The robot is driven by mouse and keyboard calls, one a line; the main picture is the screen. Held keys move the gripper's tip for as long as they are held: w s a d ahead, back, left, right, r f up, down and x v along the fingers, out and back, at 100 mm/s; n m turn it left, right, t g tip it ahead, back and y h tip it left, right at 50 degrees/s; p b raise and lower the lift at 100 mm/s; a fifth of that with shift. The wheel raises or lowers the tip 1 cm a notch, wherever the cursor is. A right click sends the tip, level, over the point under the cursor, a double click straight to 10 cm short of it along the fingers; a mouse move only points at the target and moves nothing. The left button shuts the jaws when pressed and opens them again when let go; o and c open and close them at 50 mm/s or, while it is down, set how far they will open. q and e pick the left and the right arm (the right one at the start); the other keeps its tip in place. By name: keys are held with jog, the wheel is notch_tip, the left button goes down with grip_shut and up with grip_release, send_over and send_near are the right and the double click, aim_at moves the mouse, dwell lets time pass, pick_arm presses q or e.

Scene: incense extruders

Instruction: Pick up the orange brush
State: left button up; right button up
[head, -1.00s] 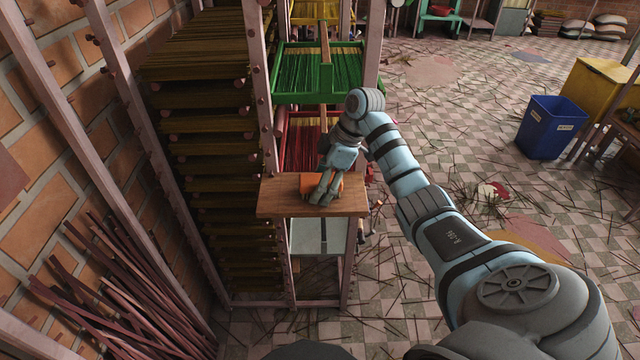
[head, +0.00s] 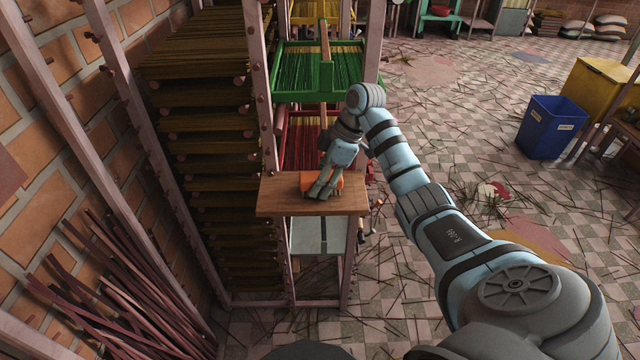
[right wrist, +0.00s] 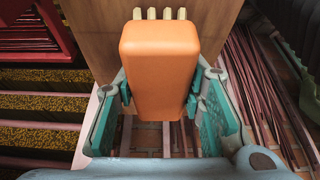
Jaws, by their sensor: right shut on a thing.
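The orange brush (head: 307,182) is at the small wooden shelf (head: 278,198) in the head view, partly hidden by my right gripper (head: 321,191). In the right wrist view the brush (right wrist: 159,65) shows a smooth orange back with pale bristle tufts at its far end. The fingers of my right gripper (right wrist: 158,105) are on both sides of it, shut on it. The wooden board lies behind the brush in that view. I cannot tell whether the brush touches the board. My left gripper is not in view.
Racks of incense sticks (head: 205,130) stand left of the shelf. A green tray (head: 350,75) lies behind it. Loose sticks (head: 110,285) lean at the lower left. A blue bin (head: 548,128) stands at the right. The floor between is littered with sticks.

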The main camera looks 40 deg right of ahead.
notch_tip(320, 180, up, 8)
jog(key=p, duration=0.4)
jog(key=shift+w+r, duration=0.1)
jog(key=shift+r, duration=0.15)
notch_tip(320, 180, up, 12)
jog(key=p, duration=1.1)
jog(key=shift+f+p, duration=0.15)
jog(key=shift+p, duration=0.2)
jog(key=shift+f, duration=0.1)
jog(key=o, duration=0.6)
jog(key=shift+c, duration=0.2)
jog(key=c, duration=0.4)
